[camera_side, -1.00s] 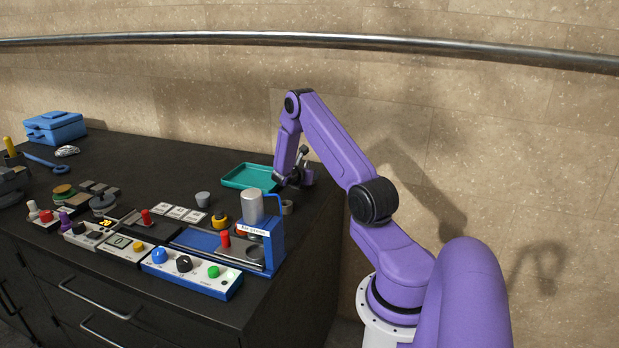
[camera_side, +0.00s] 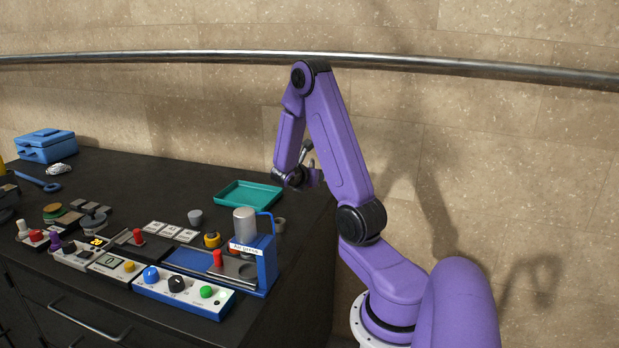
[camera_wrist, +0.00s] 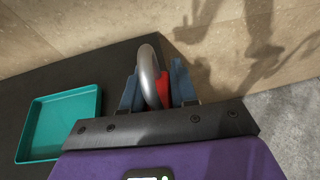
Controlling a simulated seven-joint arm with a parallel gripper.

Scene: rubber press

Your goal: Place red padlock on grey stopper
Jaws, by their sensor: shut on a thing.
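The red padlock (camera_wrist: 163,88) is between the blue-grey fingers of my gripper (camera_wrist: 157,82) in the wrist view, its curved silver shackle (camera_wrist: 148,72) pointing up in the picture. My gripper is shut on it. In the side view my gripper (camera_side: 297,178) hangs in the air above the right end of the black bench, and the padlock is mostly hidden by my arm there. A small tapered grey piece (camera_side: 195,217), which looks like the grey stopper, stands on the bench left of the press. My gripper is up and right of it, well apart.
A teal tray (camera_side: 249,193) lies under and left of my gripper. The blue press (camera_side: 268,265) with its silver cylinder (camera_side: 244,224) stands in front. Control boxes line the front edge, and a blue toolbox (camera_side: 46,146) sits far left. The back middle of the bench is clear.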

